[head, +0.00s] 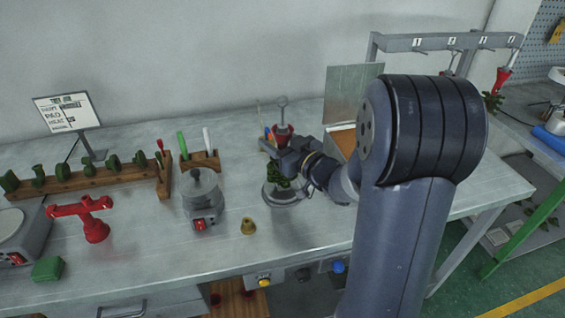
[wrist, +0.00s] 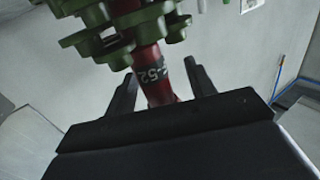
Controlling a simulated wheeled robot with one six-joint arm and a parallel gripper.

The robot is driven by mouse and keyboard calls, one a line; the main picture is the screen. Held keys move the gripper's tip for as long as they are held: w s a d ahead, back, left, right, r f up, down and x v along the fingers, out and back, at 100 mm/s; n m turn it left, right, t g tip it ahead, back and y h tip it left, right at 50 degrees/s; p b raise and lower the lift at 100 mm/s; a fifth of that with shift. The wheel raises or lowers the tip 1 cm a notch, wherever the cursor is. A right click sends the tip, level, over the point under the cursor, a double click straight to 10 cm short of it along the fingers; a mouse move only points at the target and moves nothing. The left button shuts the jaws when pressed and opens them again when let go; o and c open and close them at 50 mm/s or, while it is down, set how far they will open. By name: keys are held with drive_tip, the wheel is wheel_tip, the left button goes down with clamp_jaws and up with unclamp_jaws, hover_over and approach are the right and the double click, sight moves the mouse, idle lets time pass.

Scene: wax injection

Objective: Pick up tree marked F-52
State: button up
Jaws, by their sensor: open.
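The tree (head: 283,131) has a red cone and stem with a metal hook on top and green wax pieces below. It is upright over a round grey base (head: 284,198) on the bench; whether it touches the base is unclear. In the wrist view its red stem (wrist: 160,90) bears a dark band on which "52" can be read; the letter is not clear. My gripper (wrist: 161,85) is open, with one finger on each side of the stem near the band. In the head view my gripper (head: 287,148) partly hides the tree's middle.
A rack (head: 408,43) with numbered hooks and hanging red-and-green trees (head: 501,80) stands at the right. A grey pot (head: 203,188), brass piece (head: 248,227), red fixture (head: 94,228) and wooden rack (head: 90,181) are left. A tilted panel (head: 350,92) stands behind my arm.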

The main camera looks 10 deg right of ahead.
drive_tip(key=shift+c, duration=0.3)
clamp_jaws()
idle(0.3)
